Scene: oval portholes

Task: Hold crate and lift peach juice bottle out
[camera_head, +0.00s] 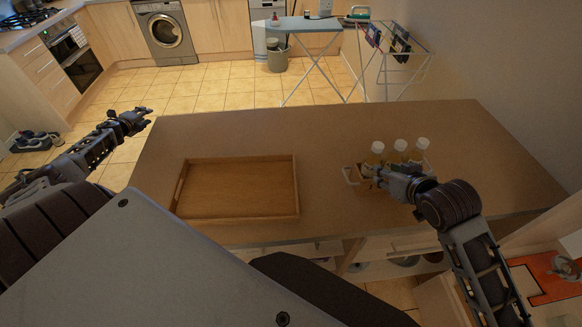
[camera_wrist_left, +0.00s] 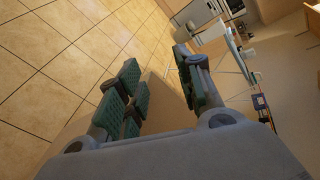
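A small crate (camera_head: 350,175) with pale wire-like handles stands on the right part of the table. Several bottles with white caps stand upright in it; three caps show, on a left bottle (camera_head: 377,148), a middle bottle (camera_head: 400,146) and a right bottle (camera_head: 422,144). I cannot tell which is the peach juice bottle. My right gripper (camera_head: 368,170) is at the crate's near side, overlapping it and hiding its front; its finger gap is too small to judge. My left gripper (camera_head: 146,114) is open and empty beyond the table's left edge; its parted fingers show in the left wrist view (camera_wrist_left: 162,75).
A wooden tray (camera_head: 296,190) with raised edges lies empty on the table (camera_head: 330,125), left of the crate. The table between and behind them is clear. An ironing board (camera_head: 305,24) and a drying rack (camera_head: 385,45) stand behind the table.

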